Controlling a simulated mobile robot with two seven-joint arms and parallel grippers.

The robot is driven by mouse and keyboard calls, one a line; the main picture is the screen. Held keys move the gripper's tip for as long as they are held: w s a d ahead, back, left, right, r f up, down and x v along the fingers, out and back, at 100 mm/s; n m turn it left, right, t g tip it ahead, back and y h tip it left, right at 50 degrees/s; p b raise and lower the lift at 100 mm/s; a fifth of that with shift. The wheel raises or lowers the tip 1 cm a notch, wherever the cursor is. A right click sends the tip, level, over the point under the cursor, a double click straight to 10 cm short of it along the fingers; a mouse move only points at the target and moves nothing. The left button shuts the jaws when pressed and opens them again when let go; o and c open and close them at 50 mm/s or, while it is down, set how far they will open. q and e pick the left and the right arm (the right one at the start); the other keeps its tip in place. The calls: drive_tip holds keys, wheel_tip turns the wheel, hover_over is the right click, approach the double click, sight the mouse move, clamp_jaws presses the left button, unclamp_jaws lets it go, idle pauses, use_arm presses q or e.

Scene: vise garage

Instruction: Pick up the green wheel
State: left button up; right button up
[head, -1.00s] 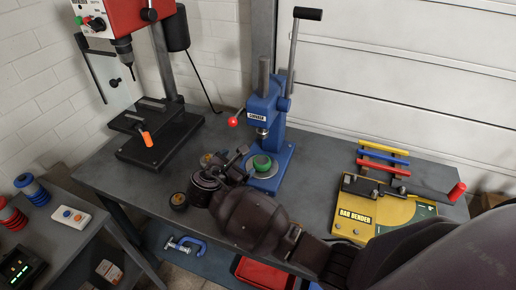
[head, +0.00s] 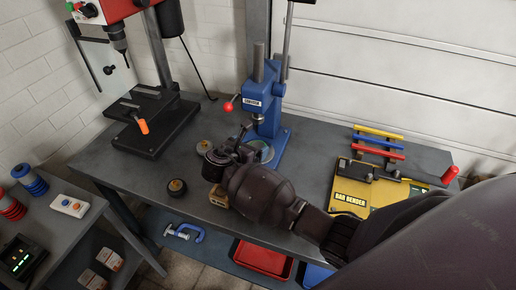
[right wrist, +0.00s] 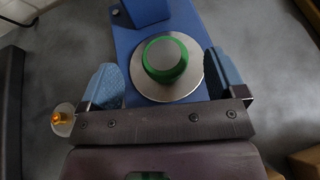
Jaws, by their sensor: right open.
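The green wheel (right wrist: 165,57), a green ring with a grey centre, sits on a round metal plate (right wrist: 186,86) on the blue arbor press base. It lies between and slightly beyond the two blue-padded fingertips of my right gripper (right wrist: 165,80), which is open and empty. In the head view, my right gripper (head: 240,148) is over the press base and largely hides the wheel. My left gripper is not in view.
The blue arbor press (head: 266,112) stands close behind my right gripper, with a red-knobbed lever (head: 229,106). A drill press (head: 150,120) is at left and a yellow bar bender (head: 368,187) at right. Small round parts (head: 177,187) lie to the left on the grey workbench (head: 310,120).

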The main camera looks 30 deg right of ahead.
sight(258, 146)
drive_tip(key=shift+x, duration=2.3)
drive_tip(key=shift+s+f, duration=0.1)
drive_tip(key=shift+c, duration=0.4)
drive_tip(key=c, duration=1)
drive_tip(key=shift+c, duration=0.4)
